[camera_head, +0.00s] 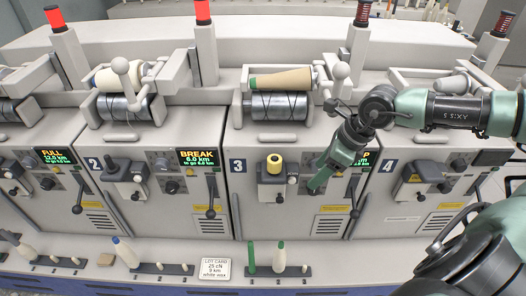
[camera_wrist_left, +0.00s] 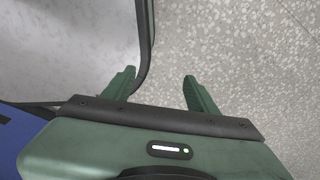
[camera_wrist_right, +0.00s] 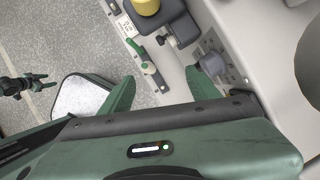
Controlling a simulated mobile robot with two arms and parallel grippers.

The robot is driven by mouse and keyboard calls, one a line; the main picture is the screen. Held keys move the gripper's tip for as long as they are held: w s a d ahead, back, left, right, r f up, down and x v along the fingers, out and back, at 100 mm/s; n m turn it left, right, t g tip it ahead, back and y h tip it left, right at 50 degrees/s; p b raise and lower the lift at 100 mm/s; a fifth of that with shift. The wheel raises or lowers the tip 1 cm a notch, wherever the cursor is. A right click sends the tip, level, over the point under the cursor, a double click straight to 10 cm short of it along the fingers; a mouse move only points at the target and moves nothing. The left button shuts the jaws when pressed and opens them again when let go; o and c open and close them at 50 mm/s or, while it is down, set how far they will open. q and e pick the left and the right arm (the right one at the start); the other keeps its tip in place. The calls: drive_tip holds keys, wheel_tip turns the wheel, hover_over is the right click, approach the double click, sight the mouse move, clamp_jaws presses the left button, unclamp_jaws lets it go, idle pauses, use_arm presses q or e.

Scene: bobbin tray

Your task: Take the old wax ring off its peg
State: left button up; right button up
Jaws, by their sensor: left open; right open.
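A yellow wax ring (camera_head: 275,162) sits around the peg on the small grey block at the front of unit 3. In the right wrist view the ring (camera_wrist_right: 146,6) is cut by the top edge. My right gripper (camera_head: 318,186) is open and empty, to the right of the ring in the head view and apart from it. Its two green fingers (camera_wrist_right: 160,85) show spread in the right wrist view. My left gripper (camera_wrist_left: 158,88) is open and empty in its wrist view, over pale speckled floor; it is not seen in the head view.
A tan cone (camera_head: 282,79) lies on the spool holder above unit 3. A lever (camera_head: 354,200) hangs right of my right gripper. The front shelf (camera_head: 165,281) holds pegs, a green cone (camera_head: 252,257), a green-tipped white cone (camera_head: 280,257) and a lot card (camera_head: 215,268).

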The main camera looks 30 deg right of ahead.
sight(275, 157)
drive_tip(key=w+a+p, duration=0.1)
drive_tip(key=w+a, duration=0.1)
drive_tip(key=w, duration=0.1)
drive_tip(key=w+a+p, duration=0.2)
drive_tip(key=w, duration=0.1)
drive_tip(key=w+a+p, duration=0.2)
drive_tip(key=w+a, duration=0.1)
drive_tip(key=shift+w+a+r, duration=0.1)
drive_tip(key=shift+r, duration=0.25)
drive_tip(key=shift+w+a+f+p, duration=0.1)
drive_tip(key=shift+w+f+p, duration=0.05)
drive_tip(key=shift+f+p, duration=0.2)
drive_tip(key=shift+f, duration=0.4)
use_arm(q)
wheel_tip(275, 157, up, 6)
drive_tip(key=s, duration=0.2)
drive_tip(key=shift+s+f, duration=0.2)
drive_tip(key=shift+s, duration=0.15)
use_arm(e)
clamp_jaws()
